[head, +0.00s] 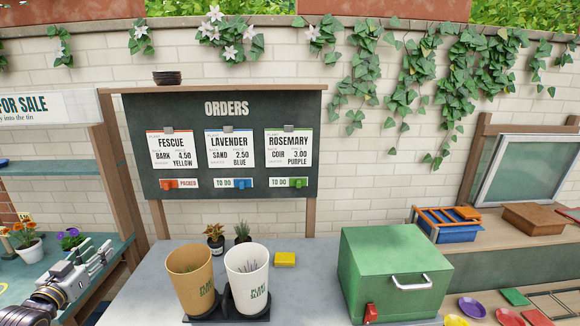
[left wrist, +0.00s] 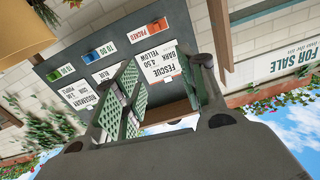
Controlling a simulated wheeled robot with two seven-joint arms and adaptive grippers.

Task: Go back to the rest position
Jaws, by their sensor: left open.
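My left gripper (head: 98,256) is at the lower left of the head view, in front of the teal shelf and left of the grey counter. Its jaws are open with nothing between them. In the left wrist view its two green-padded fingers (left wrist: 165,92) stand apart, with the orders board (left wrist: 100,75) seen tilted behind them. My right gripper is not in view.
A brown cup (head: 190,275) and a white cup (head: 247,270) stand in a dark holder on the grey counter (head: 140,295). A green box (head: 395,265) stands to their right. Flower pots (head: 30,248) are beside my left gripper.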

